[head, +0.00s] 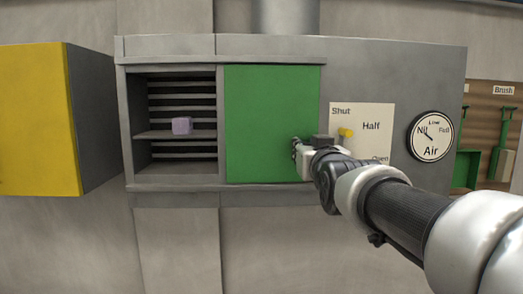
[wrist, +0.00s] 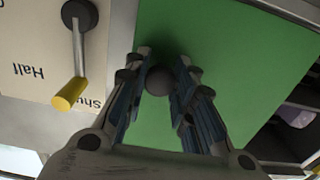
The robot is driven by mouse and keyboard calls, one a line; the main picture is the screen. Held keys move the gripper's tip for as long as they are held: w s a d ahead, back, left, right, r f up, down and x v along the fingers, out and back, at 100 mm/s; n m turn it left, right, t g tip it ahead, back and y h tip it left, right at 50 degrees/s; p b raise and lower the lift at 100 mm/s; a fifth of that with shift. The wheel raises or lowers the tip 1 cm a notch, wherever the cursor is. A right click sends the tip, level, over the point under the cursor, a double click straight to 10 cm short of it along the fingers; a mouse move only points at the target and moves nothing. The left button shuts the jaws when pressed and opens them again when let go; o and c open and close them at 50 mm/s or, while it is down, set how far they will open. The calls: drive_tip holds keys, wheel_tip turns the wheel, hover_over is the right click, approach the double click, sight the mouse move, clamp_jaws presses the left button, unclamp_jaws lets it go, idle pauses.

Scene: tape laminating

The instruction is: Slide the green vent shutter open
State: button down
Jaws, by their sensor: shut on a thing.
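The green shutter (head: 262,110) is a flat panel on the front of a grey housing, and it fills the right part of the frame. The left part of the frame is uncovered and shows dark slats (head: 182,100) behind a shelf. My gripper (head: 297,150) is at the lower right of the shutter. In the wrist view, the shutter (wrist: 225,45) fills the middle, and my gripper (wrist: 160,85) has its fingers closed on both sides of a dark round knob (wrist: 159,80) on it. The knob is hidden in the head view.
A purple block (head: 181,125) sits on the shelf (head: 170,135). A card reading Shut and Half (head: 375,112) with a yellow-handled lever (head: 345,132) is close right of my gripper, beside a round Air dial (head: 431,136). A yellow cabinet (head: 38,120) stands left.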

drive_tip(key=c, duration=1.3)
unclamp_jaws()
drive_tip(key=shift+d, duration=0.25)
drive_tip(key=s, duration=1.2)
drive_tip(key=s+f+g+b, duration=0.1)
drive_tip(key=s+f+g, duration=0.3)
drive_tip(key=s+f, duration=0.4)
drive_tip(key=s+f+g+b, duration=0.2)
drive_tip(key=s+f+g, duration=0.3)
drive_tip(key=f, duration=1.2)
drive_tip(key=s+f+g+b, duration=0.2)
drive_tip(key=s+f+g, duration=0.2)
drive_tip(key=s+f, duration=0.8)
drive_tip(key=shift+s+f, duration=0.3)
drive_tip(key=shift+f, duration=0.05)
